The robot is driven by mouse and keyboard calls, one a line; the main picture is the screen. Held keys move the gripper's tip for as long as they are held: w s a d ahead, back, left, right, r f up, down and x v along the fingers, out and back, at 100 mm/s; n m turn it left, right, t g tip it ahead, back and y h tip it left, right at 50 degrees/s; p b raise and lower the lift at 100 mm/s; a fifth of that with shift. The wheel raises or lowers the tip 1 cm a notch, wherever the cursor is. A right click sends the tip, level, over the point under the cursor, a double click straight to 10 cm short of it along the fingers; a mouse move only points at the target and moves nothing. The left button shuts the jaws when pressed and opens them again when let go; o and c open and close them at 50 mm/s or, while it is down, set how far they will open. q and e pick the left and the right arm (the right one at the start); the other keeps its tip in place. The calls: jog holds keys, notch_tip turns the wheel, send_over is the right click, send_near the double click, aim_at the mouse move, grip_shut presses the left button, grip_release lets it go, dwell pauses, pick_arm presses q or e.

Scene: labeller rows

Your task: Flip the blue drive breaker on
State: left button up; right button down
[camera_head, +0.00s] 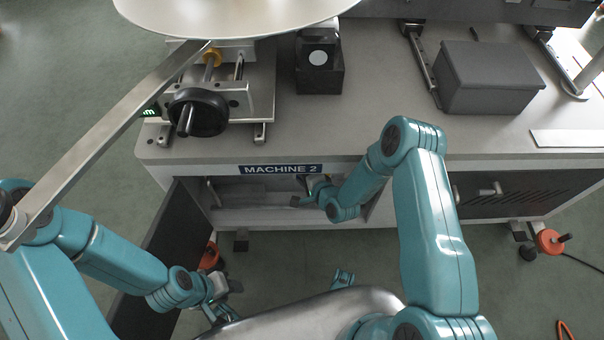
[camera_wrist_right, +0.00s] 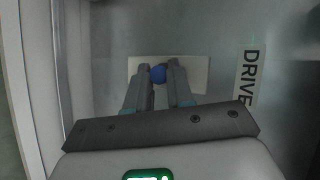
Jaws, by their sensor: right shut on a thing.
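In the head view my right gripper (camera_head: 303,193) reaches into the open cabinet (camera_head: 240,190) under the MACHINE 2 sign (camera_head: 281,169); the breaker cannot be made out there. My left gripper (camera_head: 228,298) hangs low outside the cabinet, its jaws unclear.
The open cabinet door (camera_head: 160,245) stands at the left, near my left arm. A pale cabinet wall runs close at left in the wrist view.

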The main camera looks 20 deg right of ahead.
jog(key=shift+w+d+r+m+g+p, duration=0.2)
jog(key=shift+w+r+m+g+p, duration=0.15)
jog(key=shift+g, duration=0.25)
dwell(0.3)
jog(key=c, duration=1.3)
grip_release()
jog(key=shift+f, duration=0.1)
jog(key=s+d+r+p, duration=0.1)
jog(key=s, duration=0.4)
jog(key=s+d+r+p, duration=0.1)
jog(key=s+d, duration=0.1)
jog(key=s, duration=0.3)
jog(key=s+d+r+p, duration=0.1)
jog(key=s+d, duration=0.1)
jog(key=s, duration=0.3)
jog(key=shift+s+d, duration=0.1)
jog(key=shift+d, duration=0.1)
